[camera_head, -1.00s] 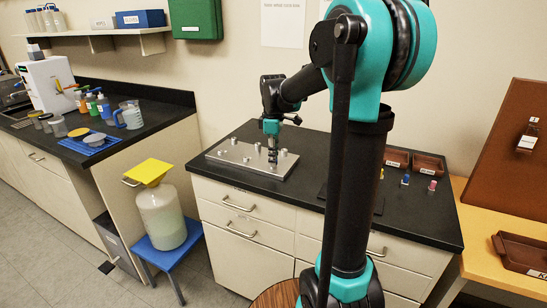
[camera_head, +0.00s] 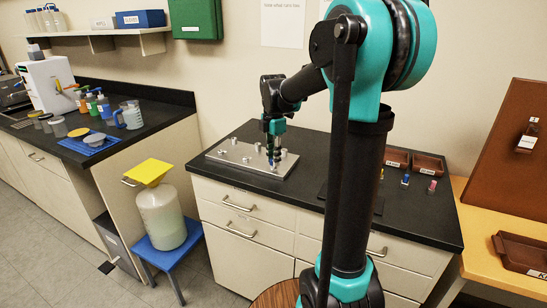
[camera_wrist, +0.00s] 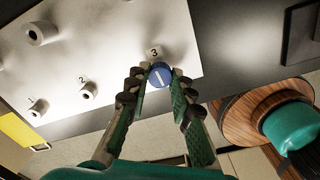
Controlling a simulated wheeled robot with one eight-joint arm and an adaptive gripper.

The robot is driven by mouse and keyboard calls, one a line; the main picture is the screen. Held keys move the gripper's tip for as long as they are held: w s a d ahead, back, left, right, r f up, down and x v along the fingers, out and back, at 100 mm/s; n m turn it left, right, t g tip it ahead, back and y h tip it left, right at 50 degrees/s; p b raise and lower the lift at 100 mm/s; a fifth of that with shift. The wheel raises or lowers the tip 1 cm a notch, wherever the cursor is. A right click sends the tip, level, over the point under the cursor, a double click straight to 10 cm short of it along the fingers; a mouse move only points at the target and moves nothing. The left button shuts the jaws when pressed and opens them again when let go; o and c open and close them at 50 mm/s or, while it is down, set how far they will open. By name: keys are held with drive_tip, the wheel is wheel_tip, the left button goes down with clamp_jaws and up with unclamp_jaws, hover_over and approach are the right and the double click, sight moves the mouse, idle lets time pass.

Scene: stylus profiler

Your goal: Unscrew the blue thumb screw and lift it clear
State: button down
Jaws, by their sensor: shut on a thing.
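The blue thumb screw (camera_wrist: 160,75) shows in the wrist view as a round blue head with a pale slot line, beside the label 3 at the edge of the pale metal plate (camera_wrist: 100,25). My gripper (camera_wrist: 160,84) has its two fingers on either side of the head and is shut on it. In the head view my gripper (camera_head: 273,152) points down over the right part of the plate (camera_head: 232,164). My fingers mostly hide the screw there, and I cannot tell whether its thread is still in the plate.
Several short metal posts stand on the plate, including post 2 (camera_wrist: 88,90) and post 1 (camera_wrist: 36,114). Brown trays (camera_head: 428,165) and small blue (camera_head: 405,180) and pink (camera_head: 432,186) items stand at the bench's right. Black benchtop lies bare around the plate.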

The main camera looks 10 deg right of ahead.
drive_tip(key=n, duration=0.4)
drive_tip(key=shift+s+n, duration=0.1)
drive_tip(key=shift+n, duration=0.3)
drive_tip(key=n, duration=0.4)
drive_tip(key=shift+f, duration=0.1)
drive_tip(key=c, duration=1.5)
unclamp_jaws()
drive_tip(key=shift+c, duration=0.2)
drive_tip(key=m, duration=0.4)
drive_tip(key=shift+m, duration=0.3)
drive_tip(key=m, duration=0.4)
drive_tip(key=shift+m, duration=0.3)
